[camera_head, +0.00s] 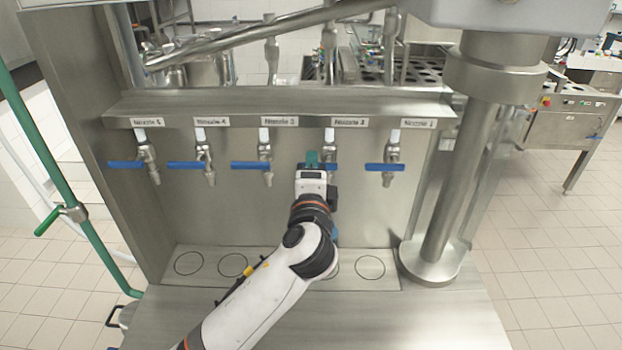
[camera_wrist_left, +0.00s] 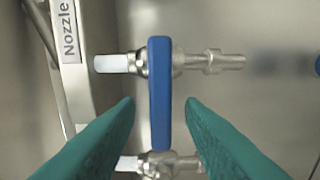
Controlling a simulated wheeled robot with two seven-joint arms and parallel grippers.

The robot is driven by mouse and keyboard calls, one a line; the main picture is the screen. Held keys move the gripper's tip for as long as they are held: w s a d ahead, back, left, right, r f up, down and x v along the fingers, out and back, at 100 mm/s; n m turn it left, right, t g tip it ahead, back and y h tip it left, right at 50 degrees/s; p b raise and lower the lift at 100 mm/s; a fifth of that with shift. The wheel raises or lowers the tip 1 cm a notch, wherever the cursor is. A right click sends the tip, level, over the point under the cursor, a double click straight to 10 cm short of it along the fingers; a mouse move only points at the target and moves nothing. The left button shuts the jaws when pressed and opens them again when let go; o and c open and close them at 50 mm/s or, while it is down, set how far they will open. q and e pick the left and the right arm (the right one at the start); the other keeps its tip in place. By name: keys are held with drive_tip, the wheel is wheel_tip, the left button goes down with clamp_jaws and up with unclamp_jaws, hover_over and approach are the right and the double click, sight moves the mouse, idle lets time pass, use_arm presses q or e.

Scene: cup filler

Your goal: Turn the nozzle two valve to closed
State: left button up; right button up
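The nozzle two valve (camera_head: 329,136), fourth from the left, hangs under its label, mostly hidden behind my left gripper in the head view. In the left wrist view its blue handle (camera_wrist_left: 160,92) lies across the metal nozzle pipe (camera_wrist_left: 208,61), at right angles to it. My left gripper (camera_head: 312,158) is in front of this valve. Its green fingers (camera_wrist_left: 162,103) are open, one on each side of the handle's free end, with a gap on both sides. My right gripper is not in view.
Similar valves with blue handles hang on both sides, including the nozzle one valve (camera_head: 384,167) and the nozzle three valve (camera_head: 250,165). A thick steel column (camera_head: 470,170) stands at the right. The steel counter (camera_head: 430,320) below looks clear apart from my arm over it.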

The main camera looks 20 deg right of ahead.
use_arm(q)
drive_tip(key=b+v, duration=0.4)
drive_tip(key=v, duration=0.8)
drive_tip(key=shift+w, duration=0.1)
